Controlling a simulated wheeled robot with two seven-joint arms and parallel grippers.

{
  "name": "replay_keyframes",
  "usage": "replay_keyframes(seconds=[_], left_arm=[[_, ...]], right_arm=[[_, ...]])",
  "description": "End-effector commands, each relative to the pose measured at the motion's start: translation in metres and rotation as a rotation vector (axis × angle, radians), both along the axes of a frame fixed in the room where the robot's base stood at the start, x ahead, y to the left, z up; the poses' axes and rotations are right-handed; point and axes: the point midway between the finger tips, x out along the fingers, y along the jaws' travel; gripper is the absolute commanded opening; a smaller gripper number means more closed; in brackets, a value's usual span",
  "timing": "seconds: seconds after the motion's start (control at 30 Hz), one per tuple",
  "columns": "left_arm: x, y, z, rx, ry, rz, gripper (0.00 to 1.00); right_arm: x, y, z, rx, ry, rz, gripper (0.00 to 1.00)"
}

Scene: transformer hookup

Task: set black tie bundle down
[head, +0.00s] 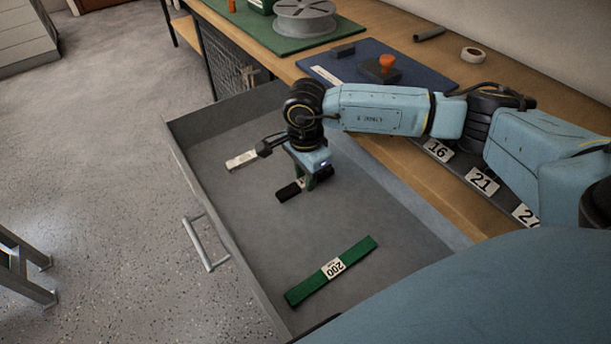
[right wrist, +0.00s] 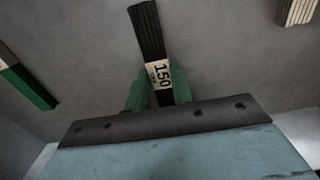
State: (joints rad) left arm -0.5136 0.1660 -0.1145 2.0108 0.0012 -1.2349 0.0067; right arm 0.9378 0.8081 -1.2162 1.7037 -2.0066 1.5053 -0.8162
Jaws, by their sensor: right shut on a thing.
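The black tie bundle (head: 291,191) is in the open grey drawer, at or just above its floor; I cannot tell whether it touches. Its white label reads 150 in the right wrist view (right wrist: 150,35). My right gripper (head: 309,184) points down into the drawer and is shut on the black bundle, with its green fingers (right wrist: 155,95) either side of it near the label. My left gripper is not in view.
In the drawer (head: 228,227), a green bundle labelled 200 (head: 358,252) lies near the front and a white bundle (head: 241,160) lies at the left. Clear floor separates them. The wooden bench (head: 262,47) holds a blue mat (head: 427,72), a spool (head: 305,18) and a tape roll (head: 473,55).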

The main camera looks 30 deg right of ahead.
Motion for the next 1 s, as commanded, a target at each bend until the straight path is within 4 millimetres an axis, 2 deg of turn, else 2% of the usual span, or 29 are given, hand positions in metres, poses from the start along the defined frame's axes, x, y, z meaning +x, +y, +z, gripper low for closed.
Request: replay_keyframes(seconds=[0.37,0.4,0.53,0.93,1.0], left_arm=[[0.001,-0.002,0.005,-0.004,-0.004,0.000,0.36],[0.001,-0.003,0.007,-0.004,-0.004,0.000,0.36],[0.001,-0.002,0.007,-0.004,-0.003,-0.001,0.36],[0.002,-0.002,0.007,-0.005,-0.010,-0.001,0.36],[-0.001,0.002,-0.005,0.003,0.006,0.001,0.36]], right_arm=[[0.000,0.000,-0.002,0.000,0.000,0.000,0.01],[0.000,0.000,-0.002,0.000,0.000,0.000,0.29],[0.000,0.000,-0.002,0.000,0.000,0.000,0.46],[0.000,0.000,0.002,0.000,0.000,0.000,0.46],[0.001,0.000,0.011,0.000,-0.002,0.000,0.46]])
